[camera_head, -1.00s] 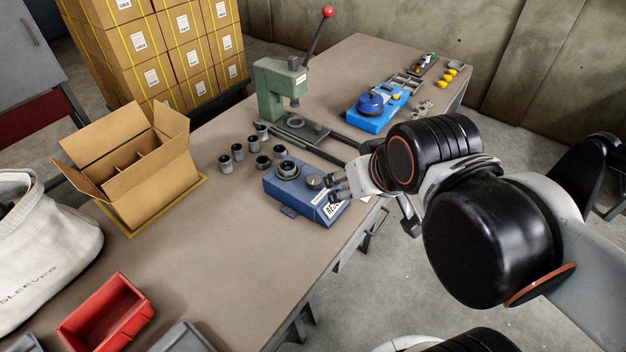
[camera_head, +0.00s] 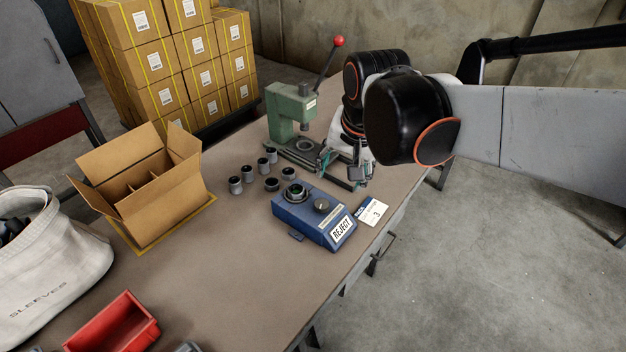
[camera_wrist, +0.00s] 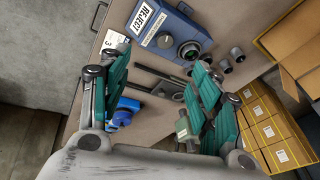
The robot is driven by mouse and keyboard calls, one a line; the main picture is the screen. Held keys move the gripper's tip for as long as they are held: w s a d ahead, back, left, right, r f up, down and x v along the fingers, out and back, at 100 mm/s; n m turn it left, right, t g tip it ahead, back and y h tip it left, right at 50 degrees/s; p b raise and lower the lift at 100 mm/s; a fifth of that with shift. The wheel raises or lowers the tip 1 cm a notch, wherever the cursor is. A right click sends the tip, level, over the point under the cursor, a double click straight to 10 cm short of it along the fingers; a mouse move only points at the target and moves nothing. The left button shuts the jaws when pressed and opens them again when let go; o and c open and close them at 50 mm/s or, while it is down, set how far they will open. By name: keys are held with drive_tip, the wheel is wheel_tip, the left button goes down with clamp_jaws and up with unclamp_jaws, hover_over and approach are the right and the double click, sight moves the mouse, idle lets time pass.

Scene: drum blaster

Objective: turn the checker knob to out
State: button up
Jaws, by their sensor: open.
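The blue checker (camera_head: 314,215) sits on the bench with a white REJECT label on its front face. Its grey round knob (camera_head: 323,205) is on top, beside a dark ring-shaped socket (camera_head: 295,192). In the wrist view the checker (camera_wrist: 171,33) is at the top, with the knob (camera_wrist: 164,40) between the finger lines and farther off. My gripper (camera_head: 343,168) is open and empty, above the bench behind and to the right of the checker, apart from the knob. Its teal finger pads also show in the wrist view (camera_wrist: 160,80). I cannot read the knob's setting.
Several grey sleeves (camera_head: 248,174) stand left of the checker. A green press (camera_head: 290,110) with a red-balled lever stands behind. A white card (camera_head: 374,211) lies right of the checker.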

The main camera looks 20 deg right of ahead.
drive_tip(key=w+f+m+g+p, duration=0.1)
drive_tip(key=w+f+m+g, duration=0.2)
drive_tip(key=w, duration=0.5)
drive_tip(key=m+g, duration=0.1)
drive_tip(key=m, duration=0.4)
approach(322, 203)
wheel_tip(322, 203, down, 9)
drive_tip(key=b, duration=0.3)
drive_tip(key=shift+r+b, duration=0.2)
drive_tip(key=shift+b, duration=0.2)
drive_tip(key=c, duration=1)
